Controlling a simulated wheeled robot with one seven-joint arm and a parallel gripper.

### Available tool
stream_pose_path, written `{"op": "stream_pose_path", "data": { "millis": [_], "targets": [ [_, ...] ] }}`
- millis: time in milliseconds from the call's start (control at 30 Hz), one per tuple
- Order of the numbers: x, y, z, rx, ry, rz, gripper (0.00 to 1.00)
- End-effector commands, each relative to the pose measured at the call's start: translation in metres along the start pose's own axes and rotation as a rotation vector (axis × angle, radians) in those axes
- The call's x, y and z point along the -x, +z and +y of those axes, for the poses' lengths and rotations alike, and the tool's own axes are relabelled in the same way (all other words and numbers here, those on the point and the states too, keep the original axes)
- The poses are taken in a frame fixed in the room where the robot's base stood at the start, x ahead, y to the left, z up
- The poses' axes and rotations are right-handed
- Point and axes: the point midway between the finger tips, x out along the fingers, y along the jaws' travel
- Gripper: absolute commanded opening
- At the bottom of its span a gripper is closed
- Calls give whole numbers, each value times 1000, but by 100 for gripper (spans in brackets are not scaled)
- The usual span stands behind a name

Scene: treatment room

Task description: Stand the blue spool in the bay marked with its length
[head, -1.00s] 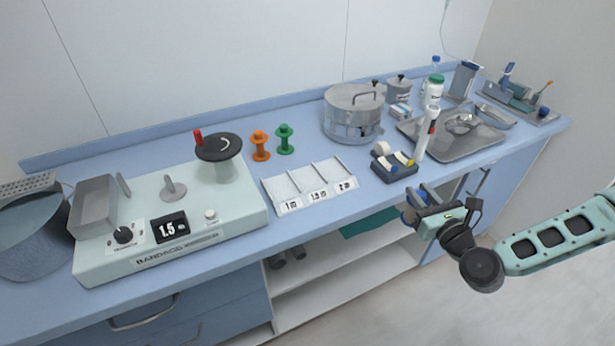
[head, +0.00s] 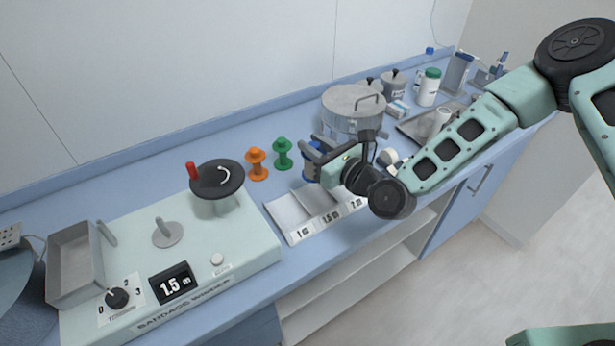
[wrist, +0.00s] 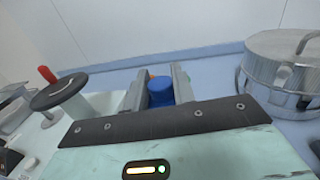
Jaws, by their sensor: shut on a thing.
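The blue spool (head: 313,160) is in my gripper (head: 309,157), near the right end of the row of spools. In the wrist view, the blue spool (wrist: 160,90) shows between the two fingers of my gripper (wrist: 158,85). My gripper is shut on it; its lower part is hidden. The white bay tray (head: 289,214) lies in front, with bays marked 1 m, 1.5 m and 2 m; my gripper and wrist cover part of its right side. The bandage winder (head: 200,262) has a display (head: 173,283) reading 1.5 m.
An orange spool (head: 257,165) and a green spool (head: 283,155) stand behind the tray, left of my gripper. A steel drum (head: 352,105) stands behind my gripper; it also shows in the wrist view (wrist: 285,70). The winder's crank (head: 217,178) rises at the left.

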Motion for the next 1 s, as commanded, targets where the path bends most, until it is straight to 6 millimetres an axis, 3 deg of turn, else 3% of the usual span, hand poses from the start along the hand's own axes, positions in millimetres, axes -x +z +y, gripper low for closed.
{"op": "stream_pose_path", "data": {
  "millis": [133, 600, 967, 1000],
  "targets": [
    [0, -26, 1, -1, 1, 3, 3],
    [0, -75, 1, 0, 1, 1, 3],
    [0, -82, 0, -1, 0, 0, 3],
    [0, -82, 0, -1, 0, 0, 28]
  ]
}}
